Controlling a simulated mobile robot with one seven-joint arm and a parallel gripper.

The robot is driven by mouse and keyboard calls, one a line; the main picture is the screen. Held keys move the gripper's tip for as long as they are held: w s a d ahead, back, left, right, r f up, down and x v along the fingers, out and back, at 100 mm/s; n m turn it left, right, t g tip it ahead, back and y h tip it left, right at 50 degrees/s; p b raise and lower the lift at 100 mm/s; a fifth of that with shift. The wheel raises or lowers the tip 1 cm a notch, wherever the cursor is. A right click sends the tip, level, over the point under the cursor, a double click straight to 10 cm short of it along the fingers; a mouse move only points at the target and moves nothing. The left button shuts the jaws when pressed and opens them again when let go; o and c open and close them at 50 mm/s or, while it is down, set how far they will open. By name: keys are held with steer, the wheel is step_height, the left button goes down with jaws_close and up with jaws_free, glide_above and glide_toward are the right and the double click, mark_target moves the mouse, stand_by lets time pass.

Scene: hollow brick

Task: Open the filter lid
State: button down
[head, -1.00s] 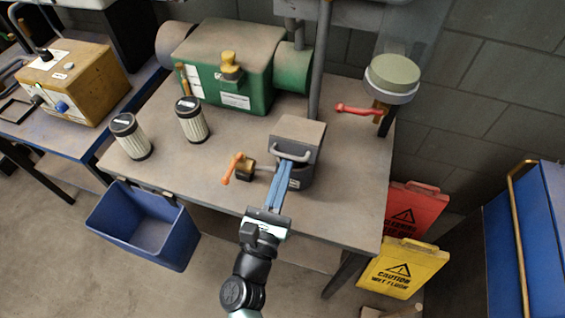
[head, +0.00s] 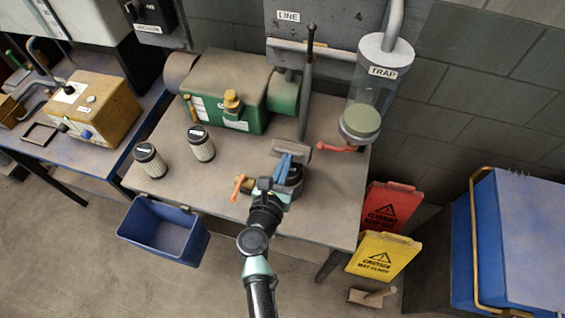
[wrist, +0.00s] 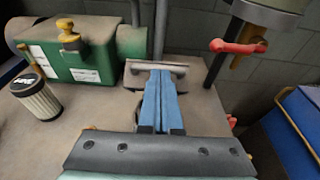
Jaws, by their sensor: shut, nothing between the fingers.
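The filter housing (head: 296,176) is a short dark round body on the workbench, partly hidden by my gripper. Its grey lid (head: 298,148) is a flat plate that appears tilted up at the housing's far side. In the wrist view the lid (wrist: 139,82) lies just beyond the fingertips, with a pale bar along it. My gripper (head: 283,158) has its blue fingers together and empty, over the housing and close in front of the lid. The fingers (wrist: 161,73) overlap the lid in the wrist view; contact cannot be told. An orange-handled clamp (head: 239,187) is left of the housing.
Two pleated filters (head: 150,160) (head: 201,144) stand on the bench (head: 225,180) at left. A green machine (head: 228,90) is behind. A clear trap (head: 372,85) and red lever (head: 336,148) are at back right. A blue bin (head: 160,232) hangs in front; caution signs (head: 384,254) stand right.

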mark_target(291, 149)
steer(key=w+r, duration=0.1)
steer(key=w, duration=0.1)
steer(key=w+d+r, duration=0.1)
steer(key=w+r+p, duration=0.1)
steer(key=w, duration=0.1)
steer(key=shift+w+d, duration=0.3)
steer(key=shift+d, duration=0.05)
steer(key=r+b+x, duration=0.2)
steer(key=b+x, duration=0.2)
steer(key=x, duration=0.5)
steer(key=shift+w+d+b, duration=0.2)
steer(key=shift+w+b, duration=0.15)
steer(key=shift+w, duration=0.15)
